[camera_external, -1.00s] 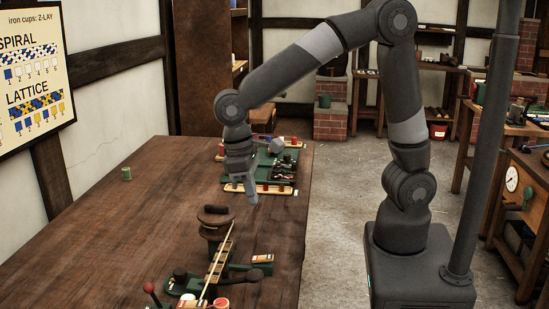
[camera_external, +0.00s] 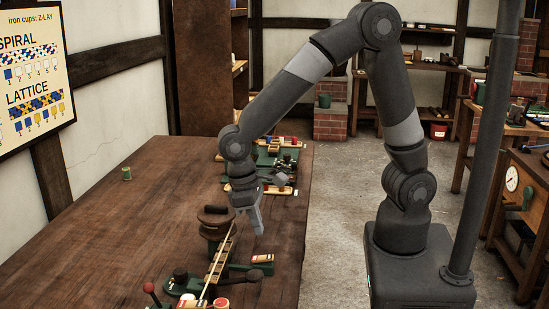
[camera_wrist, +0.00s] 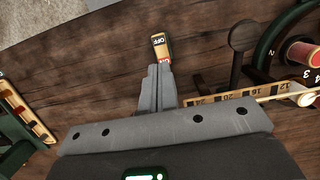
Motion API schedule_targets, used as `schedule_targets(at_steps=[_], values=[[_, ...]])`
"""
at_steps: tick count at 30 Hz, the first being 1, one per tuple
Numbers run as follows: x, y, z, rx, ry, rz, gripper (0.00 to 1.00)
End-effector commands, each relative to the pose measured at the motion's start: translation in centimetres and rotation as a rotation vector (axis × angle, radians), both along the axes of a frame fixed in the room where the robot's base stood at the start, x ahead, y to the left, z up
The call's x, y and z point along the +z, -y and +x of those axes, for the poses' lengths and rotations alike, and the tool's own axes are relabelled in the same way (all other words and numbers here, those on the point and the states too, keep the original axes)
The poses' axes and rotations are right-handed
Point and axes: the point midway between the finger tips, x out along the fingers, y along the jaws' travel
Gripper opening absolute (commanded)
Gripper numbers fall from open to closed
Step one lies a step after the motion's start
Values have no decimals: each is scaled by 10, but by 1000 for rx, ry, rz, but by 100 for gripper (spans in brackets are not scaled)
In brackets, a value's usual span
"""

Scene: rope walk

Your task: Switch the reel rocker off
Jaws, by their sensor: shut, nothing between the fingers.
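The rocker (camera_wrist: 161,43) is a small block with a cream "OFF" end and a red end in the wrist view. In the external view what looks like the same cream and red block (camera_external: 262,257) sits on the table beside the green reel machine (camera_external: 240,267). My gripper (camera_external: 259,231) points down above the table, a little behind the block. Its fingers are together and empty. In the wrist view the fingertips (camera_wrist: 159,68) overlap the red end of the rocker and hide part of it. I cannot tell whether they touch it.
The machine carries a brown reel (camera_external: 215,213), a numbered strip (camera_external: 221,259) with a pale rope, and a dark knobbed lever (camera_wrist: 241,37). A red-knobbed lever (camera_external: 149,288) stands front left. A small green spool (camera_external: 126,173) stands alone. The table's left half is mostly clear.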

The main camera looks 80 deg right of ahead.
Motion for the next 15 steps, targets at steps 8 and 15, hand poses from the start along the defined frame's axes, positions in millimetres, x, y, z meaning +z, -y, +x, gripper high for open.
schedule_targets(at_steps=[8, 15], values=[[-50, 0, -12, -1, -2, -1, 0], [-66, 0, -15, 0, 0, 0, 0]])
